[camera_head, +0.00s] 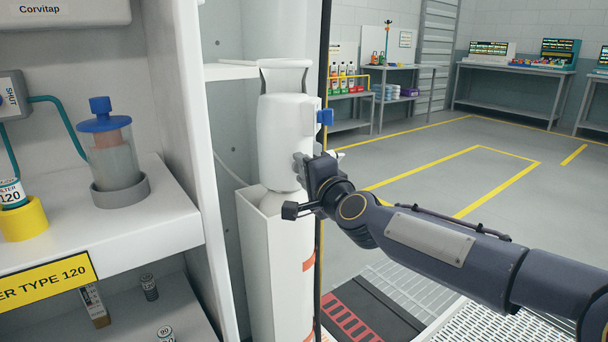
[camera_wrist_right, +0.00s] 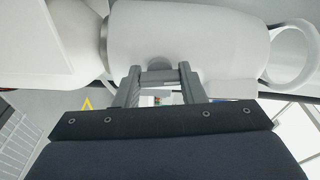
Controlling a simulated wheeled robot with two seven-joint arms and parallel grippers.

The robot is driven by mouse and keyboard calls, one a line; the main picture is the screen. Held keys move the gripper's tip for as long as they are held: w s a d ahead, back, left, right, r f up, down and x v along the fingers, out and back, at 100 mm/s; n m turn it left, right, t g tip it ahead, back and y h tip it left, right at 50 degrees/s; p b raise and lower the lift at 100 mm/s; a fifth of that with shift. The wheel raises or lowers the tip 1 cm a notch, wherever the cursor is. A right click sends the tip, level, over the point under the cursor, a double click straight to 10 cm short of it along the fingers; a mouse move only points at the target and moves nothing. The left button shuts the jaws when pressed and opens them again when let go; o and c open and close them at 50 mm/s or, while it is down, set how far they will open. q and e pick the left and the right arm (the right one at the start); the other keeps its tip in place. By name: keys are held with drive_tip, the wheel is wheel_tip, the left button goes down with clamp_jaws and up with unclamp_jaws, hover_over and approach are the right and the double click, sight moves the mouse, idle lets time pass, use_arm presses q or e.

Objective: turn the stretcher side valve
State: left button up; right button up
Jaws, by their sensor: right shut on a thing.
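A white cylinder unit (camera_head: 285,140) stands upright in a white open-topped holder (camera_head: 270,250) beside the cabinet. A blue knob (camera_head: 325,117) sticks out of its upper right side. My right gripper (camera_head: 303,165) is at the unit's lower right side, below the blue knob. In the right wrist view the white unit (camera_wrist_right: 190,35) lies across the top, and a grey round valve knob (camera_wrist_right: 160,66) shows at the tips of my right gripper (camera_wrist_right: 160,76). The gripper is shut on this grey knob; its fingers partly hide it. My left gripper is not in view.
A cabinet shelf (camera_head: 130,240) at left holds a blue-capped clear canister (camera_head: 115,155) and a yellow-based bottle (camera_head: 22,220). A dark post (camera_head: 322,60) stands close by the unit. Workbenches (camera_head: 510,85) stand far back; the marked floor (camera_head: 440,180) between is clear.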

drive_tip(key=shift+f+m, duration=0.1)
drive_tip(key=shift+m, duration=0.6)
drive_tip(key=o, duration=1)
drive_tip(key=v, duration=0.8)
drive_tip(key=shift+b, duration=0.4)
